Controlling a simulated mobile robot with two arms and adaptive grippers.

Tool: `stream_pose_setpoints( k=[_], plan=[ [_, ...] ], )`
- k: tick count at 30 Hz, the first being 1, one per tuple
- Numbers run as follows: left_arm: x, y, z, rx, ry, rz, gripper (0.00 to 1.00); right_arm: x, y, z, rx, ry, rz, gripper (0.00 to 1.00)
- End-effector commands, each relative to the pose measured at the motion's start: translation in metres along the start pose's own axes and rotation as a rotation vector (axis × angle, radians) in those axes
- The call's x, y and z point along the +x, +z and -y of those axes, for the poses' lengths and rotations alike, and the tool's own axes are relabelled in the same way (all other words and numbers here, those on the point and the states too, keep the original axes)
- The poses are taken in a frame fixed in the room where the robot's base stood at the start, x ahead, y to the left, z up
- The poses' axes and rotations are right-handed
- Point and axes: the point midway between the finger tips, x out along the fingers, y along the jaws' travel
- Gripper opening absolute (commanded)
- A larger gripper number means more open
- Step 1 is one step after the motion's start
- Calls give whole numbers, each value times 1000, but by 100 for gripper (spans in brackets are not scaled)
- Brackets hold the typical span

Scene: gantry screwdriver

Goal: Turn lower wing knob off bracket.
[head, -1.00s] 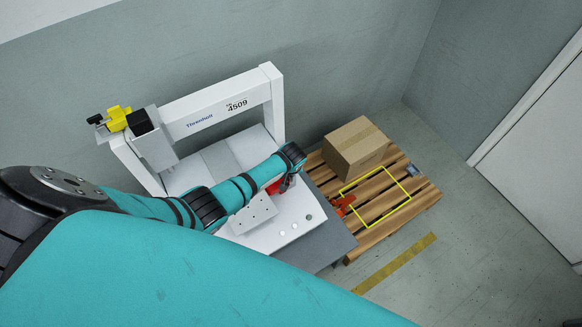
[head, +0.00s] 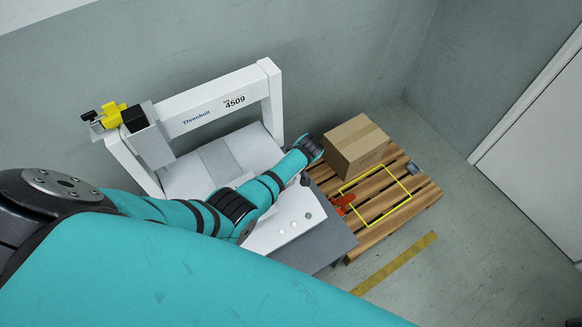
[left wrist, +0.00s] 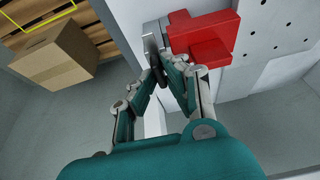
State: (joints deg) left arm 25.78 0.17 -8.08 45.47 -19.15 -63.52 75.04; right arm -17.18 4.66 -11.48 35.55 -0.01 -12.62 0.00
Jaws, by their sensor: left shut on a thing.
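In the left wrist view a red block (left wrist: 205,38) is fixed against a pale plate with holes, with a grey metal bracket (left wrist: 150,42) at its left side. A dark knob (left wrist: 158,72) sits by the lower end of the bracket. My left gripper (left wrist: 168,68) is shut on the dark knob, with its fingertips close beside the red block. The fingers partly cover the knob, so its wings and thread cannot be made out. In the head view my left arm hides the knob and bracket. My right gripper is not in view.
A white gantry machine (head: 215,103) stands against the wall, with a yellow-and-black unit (head: 115,115) at its upper left. A cardboard box (head: 356,146) sits on a wooden pallet (head: 425,195) beside a yellow outlined square.

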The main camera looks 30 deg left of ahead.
Motion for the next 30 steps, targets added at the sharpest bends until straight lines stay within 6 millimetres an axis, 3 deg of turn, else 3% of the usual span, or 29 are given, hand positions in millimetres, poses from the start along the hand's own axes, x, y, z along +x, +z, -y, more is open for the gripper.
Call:
stream_pose_setpoints(
  k=[11, 12, 17, 30],
  plan=[
    [0, -1, 0, -8, -1, -1, 0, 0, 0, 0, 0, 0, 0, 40],
    [0, -1, 0, -8, -1, -1, 12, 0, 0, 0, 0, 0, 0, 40],
    [0, -1, 0, -7, -1, -1, 33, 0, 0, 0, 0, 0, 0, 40],
    [-10, 0, -1, -6, 2, -1, 33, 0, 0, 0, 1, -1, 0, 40]
  ],
)
